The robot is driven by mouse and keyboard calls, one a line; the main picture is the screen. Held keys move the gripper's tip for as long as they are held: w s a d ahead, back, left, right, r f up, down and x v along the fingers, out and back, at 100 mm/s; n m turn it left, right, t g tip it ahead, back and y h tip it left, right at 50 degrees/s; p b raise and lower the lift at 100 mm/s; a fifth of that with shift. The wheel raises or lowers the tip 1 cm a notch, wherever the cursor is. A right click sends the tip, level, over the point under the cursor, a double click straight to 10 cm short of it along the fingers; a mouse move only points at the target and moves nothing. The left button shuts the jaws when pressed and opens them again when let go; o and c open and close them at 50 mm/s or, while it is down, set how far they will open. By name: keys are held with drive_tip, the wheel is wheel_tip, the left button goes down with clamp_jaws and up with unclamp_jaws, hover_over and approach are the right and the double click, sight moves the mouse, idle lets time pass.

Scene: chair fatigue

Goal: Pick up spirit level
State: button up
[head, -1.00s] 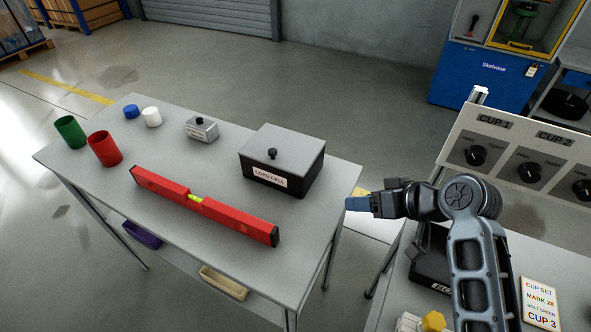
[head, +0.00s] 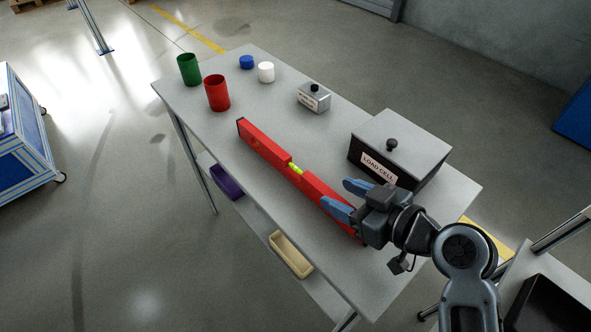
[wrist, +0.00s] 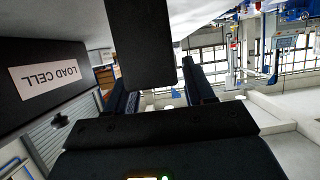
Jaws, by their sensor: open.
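The red spirit level (head: 264,147) lies on the grey table, running from the middle left towards the near right. It has a yellow-green vial at its middle. My gripper (head: 346,197) is open, with its blue fingers apart, over the right part of the level. One finger and the gripper body hide part of the level's right end. I cannot tell whether the fingers touch it. In the wrist view my fingers (wrist: 160,92) are apart, and a dark block between them cannot be identified.
The load cell box (head: 402,144) stands close beside my gripper; it also shows in the wrist view (wrist: 40,75). A small metal block (head: 313,98), red cup (head: 217,94), green cup (head: 189,70), blue cap (head: 246,62) and white cap (head: 266,72) stand farther back on the table (head: 300,133).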

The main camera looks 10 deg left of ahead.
sight(320, 186)
drive_tip(key=x, duration=0.4)
drive_tip(key=shift+a+r+p, duration=0.15)
drive_tip(key=shift+a+p, duration=0.2)
drive_tip(key=shift+p, duration=0.05)
clamp_jaws()
